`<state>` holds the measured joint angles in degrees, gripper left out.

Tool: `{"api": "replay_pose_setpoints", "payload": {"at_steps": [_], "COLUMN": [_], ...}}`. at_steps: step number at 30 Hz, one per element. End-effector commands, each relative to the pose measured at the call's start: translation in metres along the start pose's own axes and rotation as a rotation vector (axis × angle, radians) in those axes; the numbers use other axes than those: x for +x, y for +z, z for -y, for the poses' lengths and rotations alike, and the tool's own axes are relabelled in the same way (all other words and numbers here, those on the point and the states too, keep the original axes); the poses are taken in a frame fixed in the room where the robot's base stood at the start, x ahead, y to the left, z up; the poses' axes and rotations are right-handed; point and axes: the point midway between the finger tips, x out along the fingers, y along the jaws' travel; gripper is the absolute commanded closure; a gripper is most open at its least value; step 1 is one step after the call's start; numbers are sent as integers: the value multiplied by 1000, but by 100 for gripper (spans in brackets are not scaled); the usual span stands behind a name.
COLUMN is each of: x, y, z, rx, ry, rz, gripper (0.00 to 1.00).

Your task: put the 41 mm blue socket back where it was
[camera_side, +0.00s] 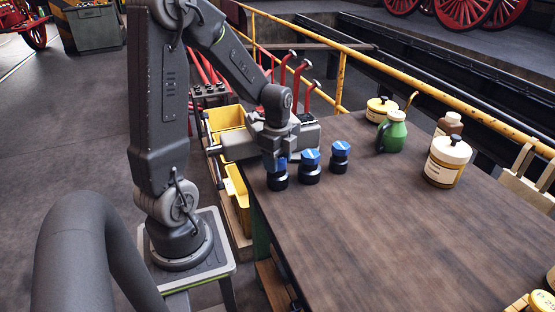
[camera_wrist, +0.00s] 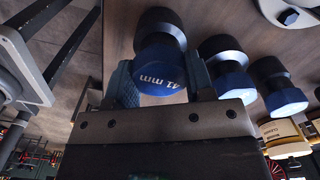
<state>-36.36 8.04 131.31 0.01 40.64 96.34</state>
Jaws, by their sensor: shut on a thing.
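The 41 mm socket, black with a blue band, stands upright near the table's left edge in the side view (camera_side: 278,182). In the wrist view its blue end (camera_wrist: 160,68) reads "41 mm". My gripper (camera_side: 275,163) comes down over it from above and is shut on its blue part, with one finger on each side in the wrist view (camera_wrist: 163,84). I cannot tell whether the socket's base touches the table. Two similar black and blue sockets stand beside it in a row, the nearer (camera_side: 310,168) and the farther (camera_side: 340,157).
The wooden table (camera_side: 390,235) is clear in front. At its back stand a green oil can (camera_side: 393,135), a yellow-lidded tin (camera_side: 380,108), a brown bottle (camera_side: 449,125) and a white-lidded jar (camera_side: 447,160). Yellow bins (camera_side: 237,190) sit below the left edge.

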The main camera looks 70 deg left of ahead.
Motion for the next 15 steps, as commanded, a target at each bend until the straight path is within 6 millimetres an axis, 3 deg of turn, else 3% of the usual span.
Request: {"api": "replay_pose_setpoints", "payload": {"at_steps": [3,4,11,15], "x": [3,3,3,3], "y": [0,0,0,0], "z": [0,0,0,0], "rx": [0,0,0,0], "ry": [0,1,1,1], "rz": [0,0,0,0], "gripper": [100,50,27,26]}}
